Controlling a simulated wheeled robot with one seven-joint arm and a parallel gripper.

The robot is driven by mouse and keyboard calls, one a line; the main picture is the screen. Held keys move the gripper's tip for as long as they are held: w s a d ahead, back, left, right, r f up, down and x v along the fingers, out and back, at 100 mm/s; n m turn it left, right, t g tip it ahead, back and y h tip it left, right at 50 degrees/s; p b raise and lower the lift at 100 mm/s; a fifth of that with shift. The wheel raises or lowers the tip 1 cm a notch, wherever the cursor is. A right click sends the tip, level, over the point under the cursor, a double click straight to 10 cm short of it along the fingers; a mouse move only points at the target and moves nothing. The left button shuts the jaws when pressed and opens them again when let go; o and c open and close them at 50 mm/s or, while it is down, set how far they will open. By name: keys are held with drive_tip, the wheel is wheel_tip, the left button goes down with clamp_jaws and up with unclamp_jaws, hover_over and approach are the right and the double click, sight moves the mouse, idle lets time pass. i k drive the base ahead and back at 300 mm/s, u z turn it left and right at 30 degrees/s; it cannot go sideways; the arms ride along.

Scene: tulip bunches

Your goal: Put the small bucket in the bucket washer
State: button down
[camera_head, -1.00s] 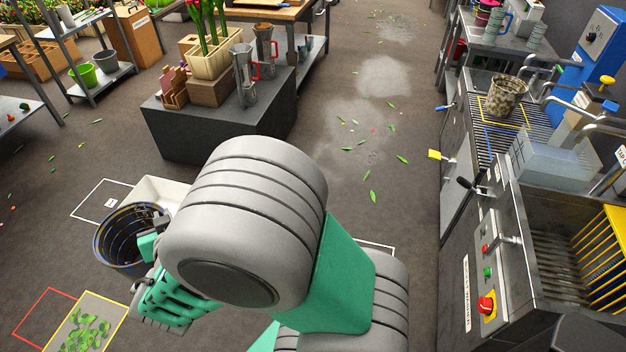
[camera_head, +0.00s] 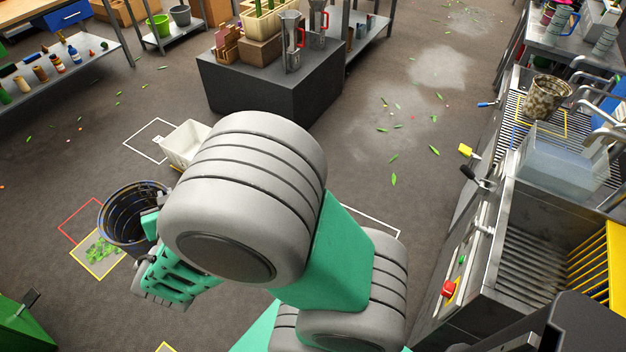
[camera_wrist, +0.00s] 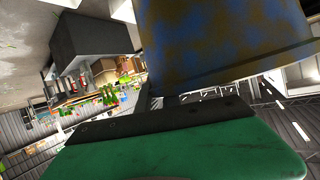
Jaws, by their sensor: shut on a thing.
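My gripper (camera_head: 153,222) is shut on the wall of a dark bucket (camera_head: 118,219), left of my arm in the head view. The bucket's open top faces up, and dark rings show inside. In the wrist view the bucket (camera_wrist: 225,40) is blue with rusty brown stains and fills the upper right. Part of the gripper is hidden behind my arm. The steel machine at the right, which looks like the bucket washer (camera_head: 485,285), has a slatted basin, a yellow rack (camera_head: 598,275) and a red button. The basin shows no bucket.
A mottled bucket (camera_head: 546,97) stands on the slatted rack behind the basin, near a clear box (camera_head: 560,165). Levers stick out from the machine's front. A white tub (camera_head: 186,145) stands on the floor beyond my arm. The aisle floor (camera_head: 390,190) is clear apart from leaves.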

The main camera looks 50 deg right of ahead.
sight(535, 269)
drive_tip(key=k, duration=0.85)
drive_tip(key=z, duration=0.75)
